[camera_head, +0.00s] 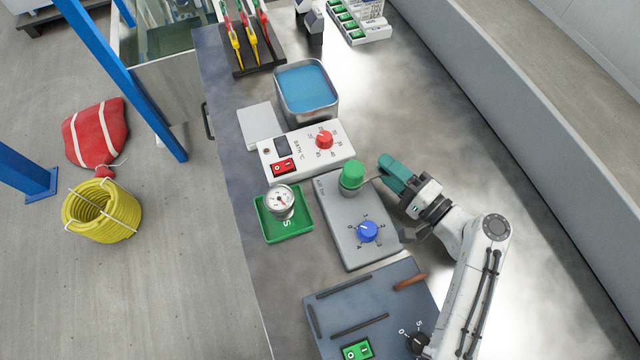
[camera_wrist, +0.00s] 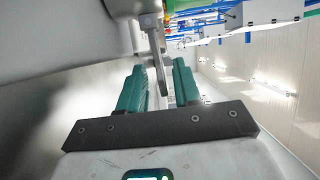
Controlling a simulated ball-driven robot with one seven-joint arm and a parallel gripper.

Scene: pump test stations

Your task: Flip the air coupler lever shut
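The air station (camera_head: 345,225) is a grey box with a blue dial (camera_head: 368,231) and a green-topped cylinder (camera_head: 351,175) at its far end. My gripper (camera_head: 388,172) is just right of that cylinder, its teal fingers pointing towards the upper left. In the wrist view, a thin grey metal lever (camera_wrist: 157,45) comes down from a silver body (camera_wrist: 124,8) and its end lies between the fingers of my gripper (camera_wrist: 160,72). The fingers stand apart with a gap around the lever; contact is not clear. In the head view the fingers hide most of the lever.
A bath controller (camera_head: 305,150) with a red dial and a blue-water bath (camera_head: 306,88) stand behind the air station. A pressure gauge (camera_head: 281,202) sits in a green tray (camera_head: 300,232) to its left. A dark blue-grey panel (camera_head: 385,300) lies in front. The bench to the right is clear.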

